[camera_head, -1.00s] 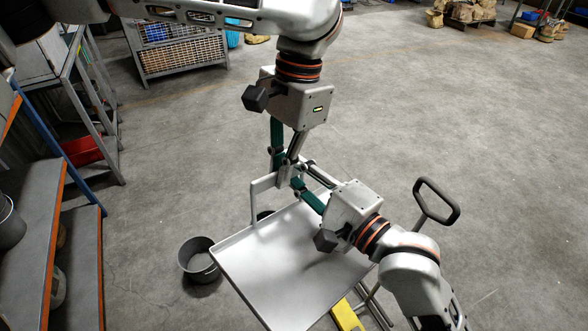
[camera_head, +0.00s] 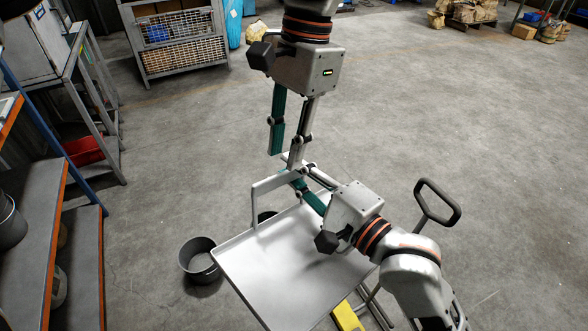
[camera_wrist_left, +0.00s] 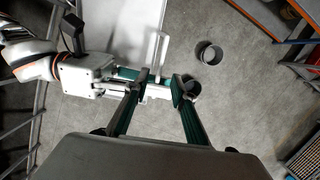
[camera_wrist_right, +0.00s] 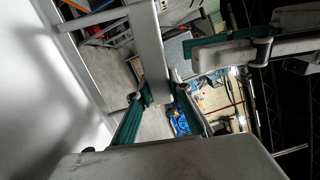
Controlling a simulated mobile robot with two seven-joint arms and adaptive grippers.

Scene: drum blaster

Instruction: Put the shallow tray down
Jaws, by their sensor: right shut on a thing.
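The shallow tray (camera_head: 285,270) is pale grey with a low rim and an upright handle at its far end. It spans the lower middle of the head view and fills the left of the right wrist view (camera_wrist_right: 35,95). My right gripper (camera_head: 299,184) is shut on the handle; the bar (camera_wrist_right: 148,45) runs between its fingers in the right wrist view. My left gripper (camera_head: 284,160) is open, fingers pointing down, above the handle and right gripper. Its fingers are apart and empty in the left wrist view (camera_wrist_left: 160,82). The tray's underside is hidden.
A trolley handle (camera_head: 437,202) stands to the right, with a yellow piece (camera_head: 347,317) below the tray's near right edge. A dark bucket (camera_head: 200,260) is on the floor to the left. Shelving (camera_head: 85,270) lines the left side.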

